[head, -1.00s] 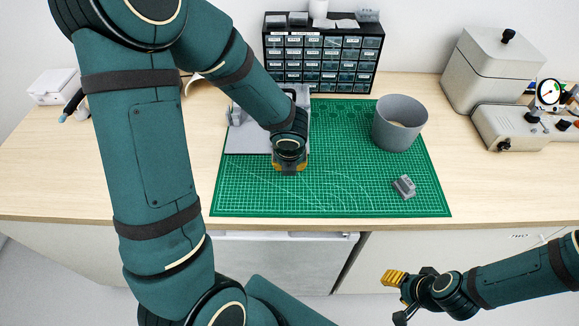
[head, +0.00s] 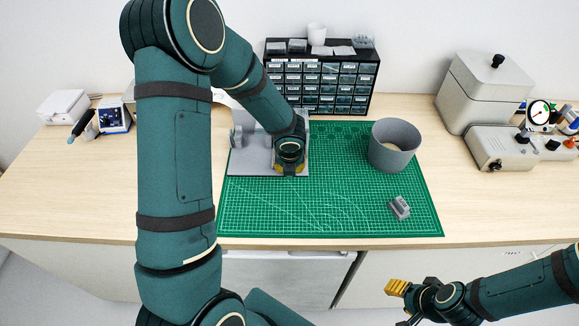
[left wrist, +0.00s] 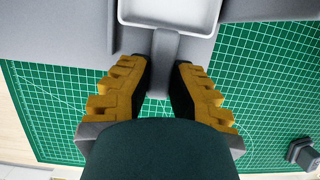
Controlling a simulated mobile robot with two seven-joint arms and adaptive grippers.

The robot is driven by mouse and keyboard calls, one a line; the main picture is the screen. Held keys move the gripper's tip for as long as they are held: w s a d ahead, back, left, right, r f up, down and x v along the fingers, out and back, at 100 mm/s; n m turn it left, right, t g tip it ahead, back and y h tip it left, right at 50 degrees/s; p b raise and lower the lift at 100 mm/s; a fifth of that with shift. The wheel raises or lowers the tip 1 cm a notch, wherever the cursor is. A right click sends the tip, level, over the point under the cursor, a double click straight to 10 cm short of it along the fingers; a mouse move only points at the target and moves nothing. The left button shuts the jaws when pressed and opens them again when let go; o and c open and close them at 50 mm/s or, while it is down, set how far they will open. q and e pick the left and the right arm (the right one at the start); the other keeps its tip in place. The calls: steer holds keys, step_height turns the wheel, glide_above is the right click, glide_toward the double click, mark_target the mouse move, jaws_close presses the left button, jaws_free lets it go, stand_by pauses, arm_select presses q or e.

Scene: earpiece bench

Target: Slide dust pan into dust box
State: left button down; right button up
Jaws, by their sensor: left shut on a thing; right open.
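The dust pan is a pale tray (left wrist: 170,12) with a grey handle (left wrist: 165,52) in the left wrist view. My left gripper (left wrist: 162,78) is shut on the handle, one yellow-padded finger on each side. In the head view, my left gripper (head: 290,168) is over the front part of a grey flat-based fixture (head: 248,163), which appears to be the dust box, on the back left of the mat. My forearm and hand hide the pan and much of the fixture there. How far the pan is inside cannot be told. My right gripper (head: 398,303) is open and empty, in front of the bench.
A green cutting mat (head: 330,205) covers the middle of the bench. A grey round bin (head: 394,148) and a small grey block (head: 399,207) stand on its right. A drawer cabinet (head: 345,75) is behind.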

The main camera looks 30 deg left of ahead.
arm_select(q)
steer(key=shift+w+a, duration=0.1)
steer(key=c, duration=1)
jaws_free()
steer(key=shift+o, duration=0.2)
steer(key=v, duration=1.2)
